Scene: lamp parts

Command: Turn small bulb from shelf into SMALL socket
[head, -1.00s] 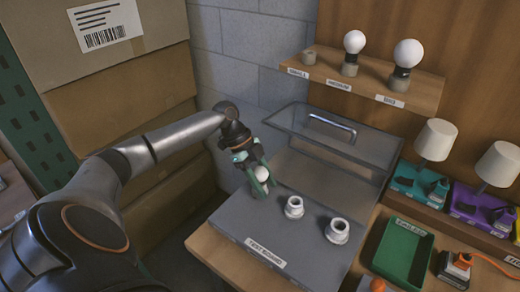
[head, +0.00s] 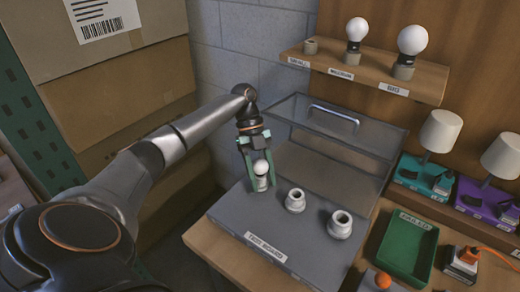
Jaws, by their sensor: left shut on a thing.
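My left gripper (head: 260,177) points down over the far left of the grey test board (head: 240,212), its green fingers shut on the small white bulb (head: 261,166). The bulb is upright between the fingers. The small socket is mostly hidden by the fingers; a pale part shows just under the bulb, and I cannot tell whether the bulb is seated in it. The small holder (head: 311,46) on the wooden shelf (head: 440,92) is empty. My right gripper is out of view.
Two larger white sockets, a middle one (head: 295,201) and a big one (head: 340,224), stand right of the gripper. A clear raised lid (head: 345,150) is behind. A green tray (head: 408,247) and lamps (head: 440,131) are at right. Cardboard boxes (head: 125,130) stand left.

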